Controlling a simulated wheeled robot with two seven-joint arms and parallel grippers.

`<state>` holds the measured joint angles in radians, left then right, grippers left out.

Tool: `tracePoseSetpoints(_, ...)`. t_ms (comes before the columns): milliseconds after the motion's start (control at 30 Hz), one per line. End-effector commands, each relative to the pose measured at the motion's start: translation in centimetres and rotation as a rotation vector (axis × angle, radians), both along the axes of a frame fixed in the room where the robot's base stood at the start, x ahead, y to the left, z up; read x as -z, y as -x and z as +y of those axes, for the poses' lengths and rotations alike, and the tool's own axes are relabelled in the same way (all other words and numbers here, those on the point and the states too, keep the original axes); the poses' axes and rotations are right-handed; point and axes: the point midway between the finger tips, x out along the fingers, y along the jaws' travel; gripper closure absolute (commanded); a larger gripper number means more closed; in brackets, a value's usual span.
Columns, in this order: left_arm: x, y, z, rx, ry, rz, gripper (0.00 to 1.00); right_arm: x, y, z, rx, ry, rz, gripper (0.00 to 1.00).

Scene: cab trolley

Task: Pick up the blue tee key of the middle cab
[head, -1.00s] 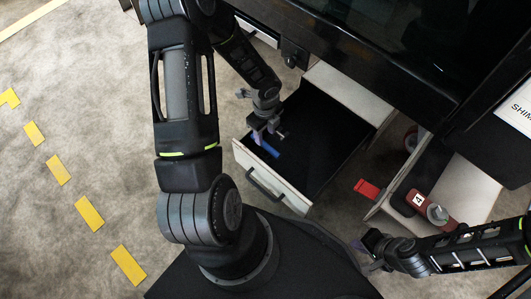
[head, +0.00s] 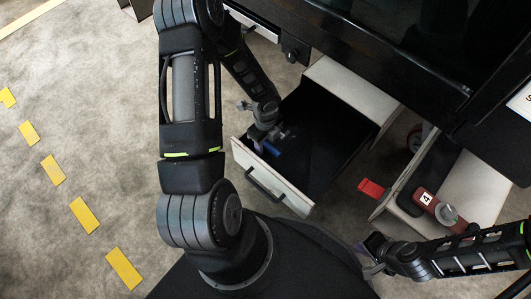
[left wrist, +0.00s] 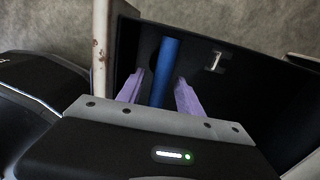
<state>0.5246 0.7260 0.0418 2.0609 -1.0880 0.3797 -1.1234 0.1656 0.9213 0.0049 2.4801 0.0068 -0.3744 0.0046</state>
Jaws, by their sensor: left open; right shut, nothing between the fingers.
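The blue tee key (head: 272,149) lies in the open drawer (head: 327,165), near its front left corner. In the left wrist view the blue key (left wrist: 169,62) shows as a blue bar running between my two purple fingers. My left gripper (head: 268,138) is low inside the drawer, over the key. Its fingers (left wrist: 158,88) are open, one on each side of the blue bar, with gaps showing. The near end of the bar is hidden behind the gripper body. My right gripper (head: 372,254) is shut and empty, outside the drawer at the lower right.
The drawer front with its dark handle (head: 266,187) faces me. A small metal catch (left wrist: 216,61) sits on the dark drawer surface. At the right, a red tag (head: 371,188) and a red device marked 4 (head: 426,199) are at another compartment. A dark cabinet (head: 390,50) overhangs the back.

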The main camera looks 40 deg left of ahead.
Motion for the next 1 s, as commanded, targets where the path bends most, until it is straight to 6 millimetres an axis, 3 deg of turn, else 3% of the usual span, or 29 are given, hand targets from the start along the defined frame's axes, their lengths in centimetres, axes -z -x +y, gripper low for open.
tracePoseSetpoints(100, 1.02, -0.08, 0.01, 0.001, 0.000, -0.002, 0.57, 0.62, -0.13, 0.03, 0.001, 0.001, -0.004, 1.00)
tracePoseSetpoints(700, 0.92, -0.04, 0.01, 0.000, 0.000, -0.001, 0.57, 0.49, -0.11, 0.04, 0.000, 0.001, -0.003, 1.00)
tracePoseSetpoints(1000, 0.92, -0.04, 0.01, 0.000, 0.000, -0.001, 0.82, 0.50, -0.11, 0.05, 0.000, 0.001, -0.003, 1.00)
